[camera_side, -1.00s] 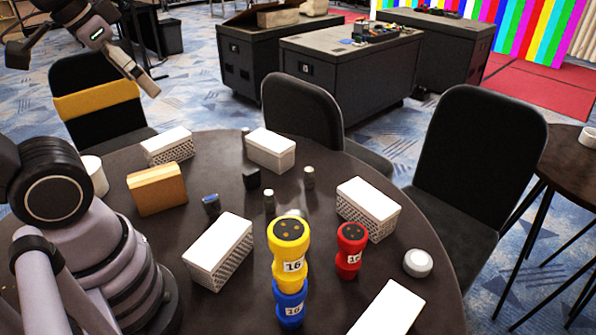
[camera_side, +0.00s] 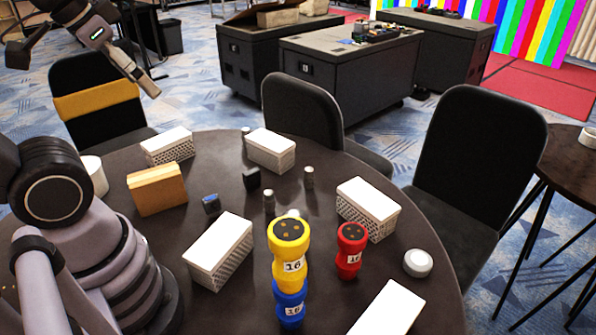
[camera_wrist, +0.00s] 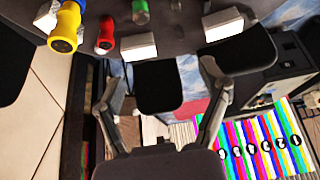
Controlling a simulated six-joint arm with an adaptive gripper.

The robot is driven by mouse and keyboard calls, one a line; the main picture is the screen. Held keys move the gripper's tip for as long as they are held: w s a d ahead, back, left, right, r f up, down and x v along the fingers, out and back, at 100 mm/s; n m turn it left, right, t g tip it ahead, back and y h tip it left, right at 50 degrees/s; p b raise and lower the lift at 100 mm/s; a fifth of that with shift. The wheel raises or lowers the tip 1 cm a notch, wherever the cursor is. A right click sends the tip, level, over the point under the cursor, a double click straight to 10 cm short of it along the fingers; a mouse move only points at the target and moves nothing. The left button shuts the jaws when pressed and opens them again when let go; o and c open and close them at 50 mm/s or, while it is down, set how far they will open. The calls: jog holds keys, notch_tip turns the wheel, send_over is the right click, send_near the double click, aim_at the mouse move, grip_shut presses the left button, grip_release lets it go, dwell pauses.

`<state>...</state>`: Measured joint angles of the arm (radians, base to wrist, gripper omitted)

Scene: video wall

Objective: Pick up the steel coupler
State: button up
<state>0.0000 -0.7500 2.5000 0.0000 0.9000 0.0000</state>
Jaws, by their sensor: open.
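Several small grey metallic cylinders stand on the round dark table (camera_side: 120,222) in the side view. One cylinder (camera_side: 309,177) is right of the small black block, one (camera_side: 269,200) is nearer the middle, and one (camera_side: 245,133) is at the far edge. I cannot tell which is the steel coupler. My gripper (camera_side: 152,84) is raised at the upper left, well away from the cylinders. In the wrist view my gripper (camera_wrist: 160,77) has its fingers spread, with nothing between them. No cylinder can be made out clearly in that view.
A yellow piece (camera_side: 289,240) stands on a blue piece (camera_side: 289,303), beside a red one (camera_side: 350,250). Several white boxes, one here (camera_side: 220,250), an orange-brown box (camera_side: 157,188), a black block (camera_side: 251,178) and a white puck (camera_side: 417,263) crowd the table. Chairs surround it.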

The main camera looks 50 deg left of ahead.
jog(key=shift+c, duration=0.6)
jog(key=n+g, duration=0.6)
jog(key=n, duration=0.1)
send_over(269, 192)
jog(key=f, duration=3.1)
jog(key=shift+s+f, duration=0.1)
jog(key=shift+s, duration=0.15)
jog(key=shift+w+f, duration=0.2)
jog(key=shift+f, duration=2.9)
